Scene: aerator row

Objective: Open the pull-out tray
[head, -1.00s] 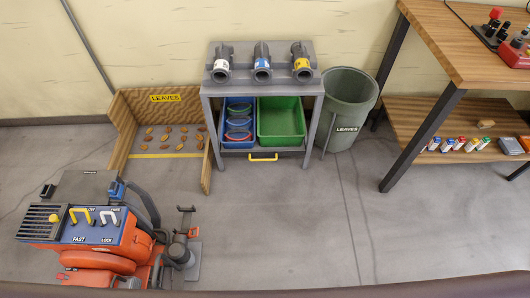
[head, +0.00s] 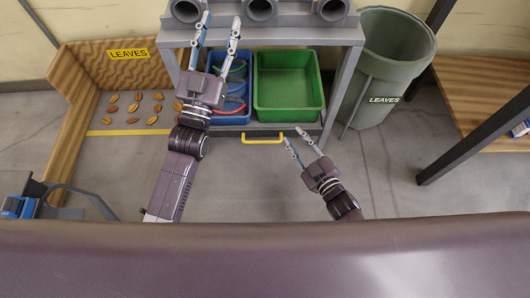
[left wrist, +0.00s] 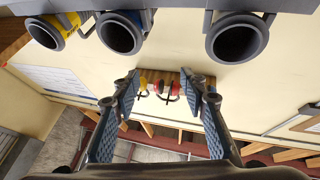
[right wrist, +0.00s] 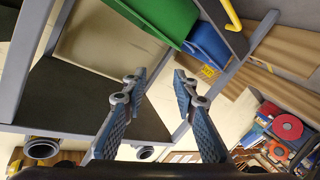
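The pull-out tray (head: 292,129) sits under the top of a grey stand, with a yellow handle (head: 262,140) on its front edge. It carries a green bin (head: 289,108) and a blue bin (head: 229,117). The handle also shows at the top of the right wrist view (right wrist: 233,14). My right gripper (head: 297,139) is open and empty, just right of the handle and seemingly apart from it. My left gripper (head: 219,24) is open and empty, in front of the stand top, and its hand hides part of the blue bin.
Several dark pipes (head: 260,9) line the stand top. A green leaves barrel (head: 390,70) stands at right, beside a wooden table's leg (head: 475,138). A wooden leaves enclosure (head: 70,95) is at left. Floor before the stand is clear.

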